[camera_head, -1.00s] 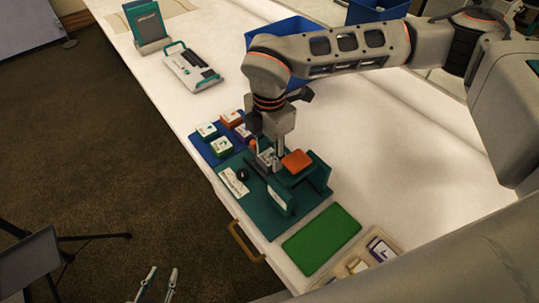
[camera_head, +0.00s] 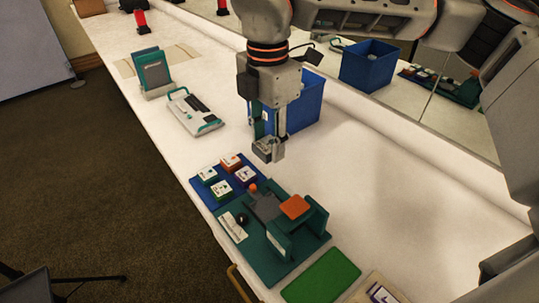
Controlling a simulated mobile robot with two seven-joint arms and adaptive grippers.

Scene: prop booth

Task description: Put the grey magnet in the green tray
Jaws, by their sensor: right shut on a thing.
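My right gripper (camera_head: 269,134) points down above the table, beyond the teal fixture, shut on a small grey block (camera_head: 267,151) that looks like the grey magnet. The block is held clear of the fixture and the table. The green tray (camera_head: 321,277) is a flat green rectangle at the bottom, nearer than the fixture, and its visible surface is empty. The gripper and block are well above and beyond it in the picture. My left gripper does not show.
The teal fixture (camera_head: 262,245) has an orange pad (camera_head: 295,206) and a black knob. A blue board (camera_head: 208,191) with several small blocks lies beside it. A blue bin (camera_head: 305,105) stands behind the gripper. A white device (camera_head: 194,112) lies left. Table right of the fixture is clear.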

